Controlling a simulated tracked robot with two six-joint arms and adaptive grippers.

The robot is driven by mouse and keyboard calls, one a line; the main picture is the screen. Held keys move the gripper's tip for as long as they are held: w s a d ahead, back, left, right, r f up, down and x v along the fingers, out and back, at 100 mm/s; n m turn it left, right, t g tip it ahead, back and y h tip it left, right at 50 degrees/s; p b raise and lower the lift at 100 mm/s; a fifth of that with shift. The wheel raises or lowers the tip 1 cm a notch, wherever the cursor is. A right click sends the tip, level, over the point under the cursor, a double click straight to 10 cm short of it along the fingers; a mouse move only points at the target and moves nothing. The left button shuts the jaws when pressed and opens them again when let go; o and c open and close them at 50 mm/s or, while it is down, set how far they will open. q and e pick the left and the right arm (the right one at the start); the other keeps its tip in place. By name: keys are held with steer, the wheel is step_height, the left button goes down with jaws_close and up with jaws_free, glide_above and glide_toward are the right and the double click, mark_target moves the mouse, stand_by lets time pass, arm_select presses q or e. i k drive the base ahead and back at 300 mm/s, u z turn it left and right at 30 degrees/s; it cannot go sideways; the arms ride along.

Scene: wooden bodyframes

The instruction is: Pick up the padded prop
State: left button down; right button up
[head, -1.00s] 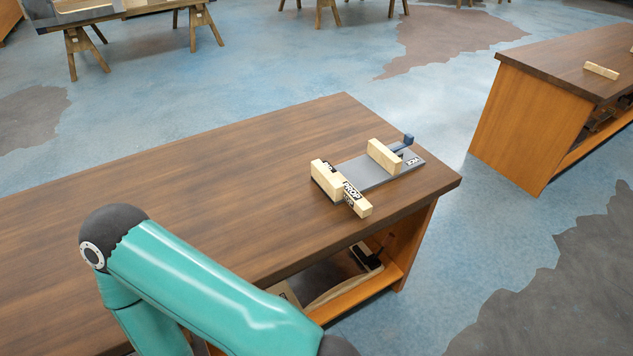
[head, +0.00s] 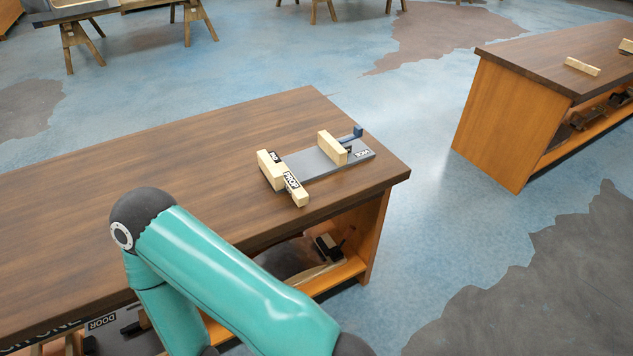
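The padded prop, a pale wooden bar with a black label reading PROP (head: 299,196), lies on the wooden workbench (head: 180,160) near its right end. It is at the front left end of a grey vise (head: 310,163) and close to that vise's pale wooden jaw (head: 268,171); I cannot tell whether they touch. A second wooden jaw (head: 332,147) and a blue handle are on the vise's right side. One teal arm of mine crosses the lower part of the head view. Neither gripper is visible.
The bench's left top is bare. Its lower shelf holds dark tools and a board labelled DOOR (head: 103,322). Another bench (head: 510,110) stands at the right with wooden blocks on it. Blue floor lies open between the benches. Sawhorses (head: 85,40) stand at the back.

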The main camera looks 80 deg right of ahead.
mark_target(298, 193)
steer(key=k, duration=0.9)
steer(key=z, duration=1.2)
steer(key=i, duration=1)
steer(key=z, duration=0.05)
